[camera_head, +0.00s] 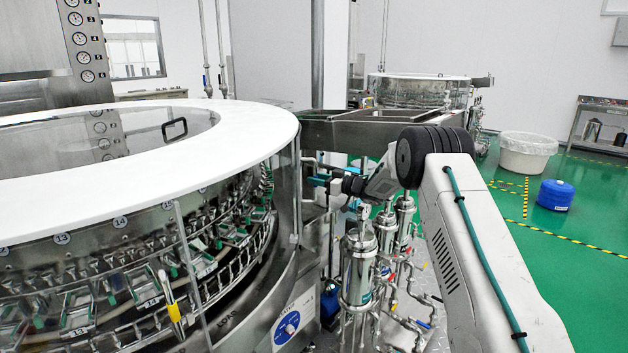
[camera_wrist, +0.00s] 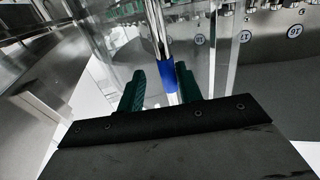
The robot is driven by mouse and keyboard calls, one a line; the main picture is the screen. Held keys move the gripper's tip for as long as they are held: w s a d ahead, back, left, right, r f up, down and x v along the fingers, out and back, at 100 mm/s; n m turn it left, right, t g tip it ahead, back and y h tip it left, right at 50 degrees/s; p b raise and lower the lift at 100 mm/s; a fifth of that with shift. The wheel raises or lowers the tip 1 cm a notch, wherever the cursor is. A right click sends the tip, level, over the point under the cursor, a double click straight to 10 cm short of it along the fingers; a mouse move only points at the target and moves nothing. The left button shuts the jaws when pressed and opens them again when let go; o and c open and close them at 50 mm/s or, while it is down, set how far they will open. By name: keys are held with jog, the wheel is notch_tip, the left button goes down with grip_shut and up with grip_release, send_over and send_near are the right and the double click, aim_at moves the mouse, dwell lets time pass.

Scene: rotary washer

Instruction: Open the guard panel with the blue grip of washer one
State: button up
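The large round washer (camera_head: 230,150) with a white ring top and clear guard panels fills the left of the head view. My gripper (camera_head: 316,180) is beside the washer's right side there. In the wrist view my gripper (camera_wrist: 160,72) has its two green fingers apart. The blue grip (camera_wrist: 167,76) on an upright metal bar shows between the fingers, nearer the right one. Clear space shows on its left; I cannot tell whether the right finger touches it. The blue grip is not distinguishable in the head view. A clear panel (camera_wrist: 199,72) stands just behind the bar.
A yellow grip (camera_head: 175,312) is on a bar at the washer's front. Steel filter canisters (camera_head: 357,270) and pipes stand below my arm. A second washer (camera_head: 415,92) is behind. A white tub (camera_head: 526,155) and blue container (camera_head: 556,195) stand on the open green floor at right.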

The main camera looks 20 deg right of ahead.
jog(key=v, duration=0.6)
jog(key=shift+s+d, duration=0.25)
jog(key=shift+d, duration=0.05)
notch_tip(320, 180, up, 13)
jog(key=s+m+t+h, duration=0.2)
jog(key=m+h, duration=0.2)
jog(key=h, duration=0.4)
jog(key=s+r+m+g+h, duration=0.1)
jog(key=s+r+m+h, duration=0.15)
jog(key=s, duration=0.45)
jog(key=s+r+m+g+h, duration=0.15)
jog(key=s+r+h, duration=0.25)
jog(key=s, duration=0.4)
jog(key=s+a+f+g, duration=0.3)
jog(key=s+g, duration=0.1)
jog(key=s, duration=1.1)
jog(key=s+a+f+g+y, duration=0.1)
jog(key=s+a+f+g, duration=0.2)
jog(key=s, duration=1.2)
jog(key=s+a+f+g+y, duration=0.1)
jog(key=s+a+f+g, duration=0.2)
jog(key=s, duration=1.3)
jog(key=shift+a+f+g, duration=0.15)
jog(key=shift+a+g, duration=0.7)
jog(key=shift+a, duration=0.25)
